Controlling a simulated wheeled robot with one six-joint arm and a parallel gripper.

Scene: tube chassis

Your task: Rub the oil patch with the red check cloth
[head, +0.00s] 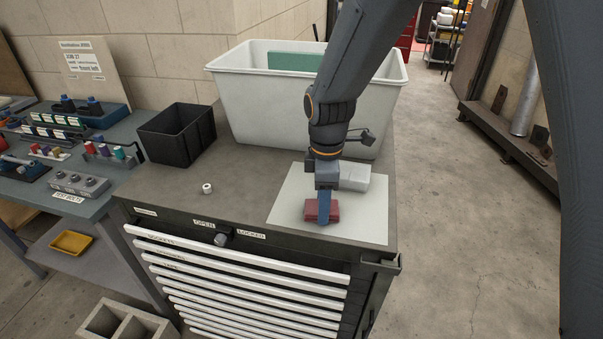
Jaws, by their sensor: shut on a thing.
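The red cloth (312,211) is a small dark-red folded pad; its check pattern is too small to make out. It is low over a pale sheet (288,222) on the cabinet top, and I cannot tell whether it touches the sheet. My gripper (324,214) points down and is shut on the cloth, with one blue finger showing in front of it. I see no oil patch on the bare part of the sheet; the area under the cloth and gripper is hidden.
A whitish block (355,178) sits right behind my gripper. A large white bin (255,105) and a black bin (172,140) stand at the back. A small white nut-like piece (207,188) lies left on the cabinet top (235,205). A workbench with parts is further left.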

